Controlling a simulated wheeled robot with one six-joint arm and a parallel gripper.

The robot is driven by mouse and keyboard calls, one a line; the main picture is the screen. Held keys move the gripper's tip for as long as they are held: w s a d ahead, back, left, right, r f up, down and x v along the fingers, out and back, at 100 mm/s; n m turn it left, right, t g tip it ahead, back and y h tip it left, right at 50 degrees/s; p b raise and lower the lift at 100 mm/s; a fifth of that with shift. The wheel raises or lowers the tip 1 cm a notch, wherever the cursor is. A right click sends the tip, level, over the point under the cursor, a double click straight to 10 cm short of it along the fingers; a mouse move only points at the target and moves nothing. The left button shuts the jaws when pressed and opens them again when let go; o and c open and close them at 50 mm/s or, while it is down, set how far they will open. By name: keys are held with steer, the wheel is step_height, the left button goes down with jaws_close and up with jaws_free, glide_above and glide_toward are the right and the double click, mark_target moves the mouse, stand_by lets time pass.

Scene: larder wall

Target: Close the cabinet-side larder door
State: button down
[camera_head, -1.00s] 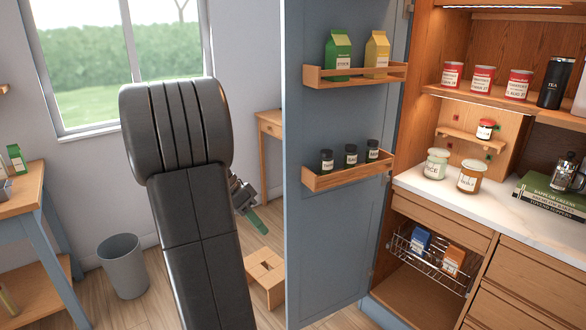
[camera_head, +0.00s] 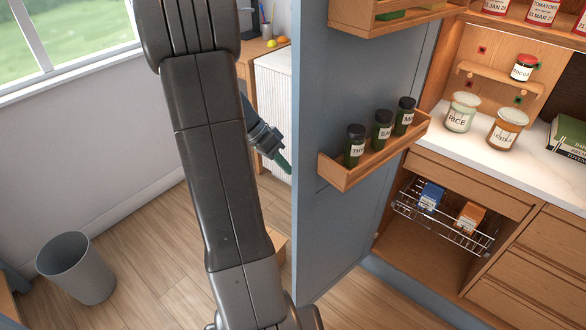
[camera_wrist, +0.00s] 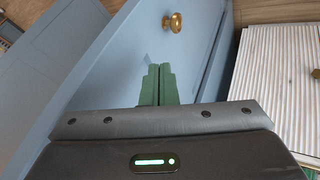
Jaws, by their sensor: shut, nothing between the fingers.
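The larder door (camera_head: 345,235) stands open in the head view, blue-grey, with its inner side and racks facing right. My gripper (camera_head: 287,168) is left of the door's free edge, partly behind my arm. In the wrist view its green fingers (camera_wrist: 158,70) are shut together and empty. They point at a blue panelled surface (camera_wrist: 125,62), which looks like the door's outer face, with a brass knob (camera_wrist: 173,22) just beyond the fingertips. I cannot tell whether the fingers touch the panel.
Dark spice jars (camera_head: 382,131) stand in the door's lower rack (camera_head: 350,180). The larder holds a wire basket (camera_head: 410,208) and a counter (camera_head: 480,152) with jars. A white ribbed panel (camera_head: 272,95) is behind the gripper. A grey bin (camera_head: 77,265) stands on open floor at left.

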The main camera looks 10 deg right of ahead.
mark_target(293, 171)
steer(key=s, duration=0.1)
steer(key=s+d, duration=0.1)
steer(key=s, duration=0.1)
steer(key=shift+s+d+r+p, duration=0.1)
steer(key=shift+d+r+p, duration=0.15)
steer(key=shift+d+p, duration=0.15)
